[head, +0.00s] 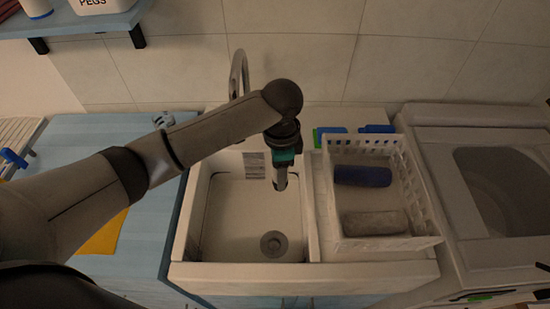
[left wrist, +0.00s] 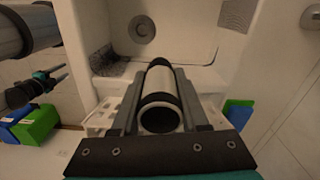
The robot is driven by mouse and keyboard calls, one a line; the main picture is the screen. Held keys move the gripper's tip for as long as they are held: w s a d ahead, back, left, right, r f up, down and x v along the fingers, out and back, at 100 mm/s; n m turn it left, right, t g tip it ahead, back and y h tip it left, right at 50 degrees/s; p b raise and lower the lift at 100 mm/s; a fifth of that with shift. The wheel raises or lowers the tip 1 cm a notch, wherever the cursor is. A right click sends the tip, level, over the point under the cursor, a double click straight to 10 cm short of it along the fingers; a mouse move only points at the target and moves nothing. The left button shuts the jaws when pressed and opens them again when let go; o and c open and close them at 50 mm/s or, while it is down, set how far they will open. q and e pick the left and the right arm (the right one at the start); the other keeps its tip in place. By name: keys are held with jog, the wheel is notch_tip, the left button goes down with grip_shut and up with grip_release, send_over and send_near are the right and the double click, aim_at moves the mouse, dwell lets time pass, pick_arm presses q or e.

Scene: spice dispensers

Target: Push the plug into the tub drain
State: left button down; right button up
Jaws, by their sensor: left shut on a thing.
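The white tub (head: 232,210) has a round grey drain (head: 274,244) in its floor, also visible in the left wrist view (left wrist: 141,29). I cannot tell whether a plug sits in the drain. My left gripper (head: 283,182) points down over the back right of the tub, away from the drain. It is shut on a pale tube with black bands (left wrist: 160,82), held between its fingers in the left wrist view. The tube is mostly hidden in the head view. My right gripper (left wrist: 60,74) shows small at the left wrist view's left edge, empty, fingers apart.
A white basket (head: 390,243) right of the tub holds a dark blue roll (head: 362,176) and a grey block (head: 375,222). Blue and green things stand behind it. A curved faucet (head: 239,72) rises behind my left arm. A blue counter lies to the left.

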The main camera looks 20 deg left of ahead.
pick_arm(q)
jog(key=s+f+m+b, duration=0.1)
jog(key=s+f+m, duration=0.2)
jog(key=f, duration=0.6)
jog(key=s+f+m+b, duration=0.1)
jog(key=s+f+m, duration=0.1)
jog(key=f+m, duration=0.5)
notch_tip(320, 180, down, 2)
jog(key=shift+s+d+m, duration=0.15)
jog(key=shift+s+m, duration=0.25)
jog(key=b, duration=0.4)
send_over(274, 246)
jog(key=shift+f, duration=2.85)
jog(key=shift+f+b, duration=1.05)
jog(key=shift+f, duration=0.55)
jog(key=shift+c, duration=1.7)
grip_release()
